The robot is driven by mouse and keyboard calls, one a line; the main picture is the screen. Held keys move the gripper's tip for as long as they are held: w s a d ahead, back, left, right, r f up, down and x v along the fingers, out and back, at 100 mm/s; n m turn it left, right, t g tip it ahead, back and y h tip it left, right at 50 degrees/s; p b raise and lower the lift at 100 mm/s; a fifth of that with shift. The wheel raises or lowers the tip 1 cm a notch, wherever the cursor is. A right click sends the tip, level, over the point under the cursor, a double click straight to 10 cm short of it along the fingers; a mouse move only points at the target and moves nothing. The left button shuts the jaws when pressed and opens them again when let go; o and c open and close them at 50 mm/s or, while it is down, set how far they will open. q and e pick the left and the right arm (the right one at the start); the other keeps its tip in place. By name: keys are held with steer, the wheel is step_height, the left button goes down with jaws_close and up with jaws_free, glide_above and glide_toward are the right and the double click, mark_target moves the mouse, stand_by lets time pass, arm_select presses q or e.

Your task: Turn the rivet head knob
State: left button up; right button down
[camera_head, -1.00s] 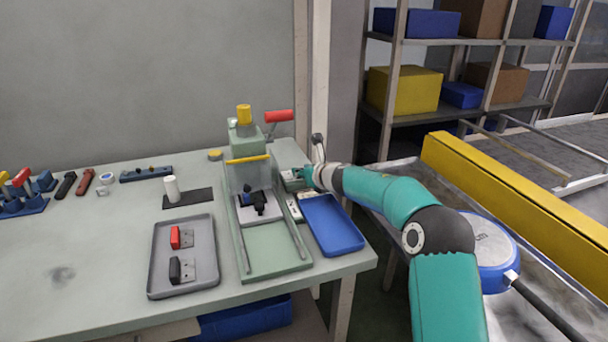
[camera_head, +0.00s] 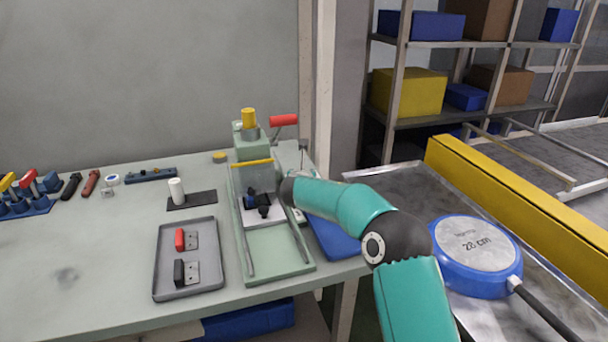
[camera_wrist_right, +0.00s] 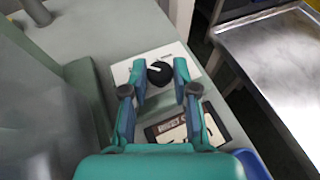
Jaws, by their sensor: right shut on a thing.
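The rivet head knob (camera_wrist_right: 158,74) is a round black knob with a pale pointer line on a white panel (camera_wrist_right: 180,52), seen in the right wrist view. My right gripper (camera_wrist_right: 160,80) has its two teal fingers on either side of the knob and is shut on it. In the head view my right arm hides the knob and this gripper. My left gripper is not in view.
The green press (camera_head: 252,145) with a red-handled lever (camera_head: 284,120) stands left of my right arm. A blue tray (camera_head: 335,240) lies partly under the arm. A grey tray (camera_head: 208,228) holds red and black handles. A blue pan (camera_head: 478,285) lies at right.

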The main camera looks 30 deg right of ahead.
steer(key=shift+r, duration=0.15)
steer(key=c, duration=1)
jaws_free()
steer(key=shift+o, duration=0.2)
steer(key=shift+a, duration=0.1)
steer(key=v, duration=1.1)
steer(key=shift+s+a, duration=0.25)
steer(key=shift+s, duration=0.1)
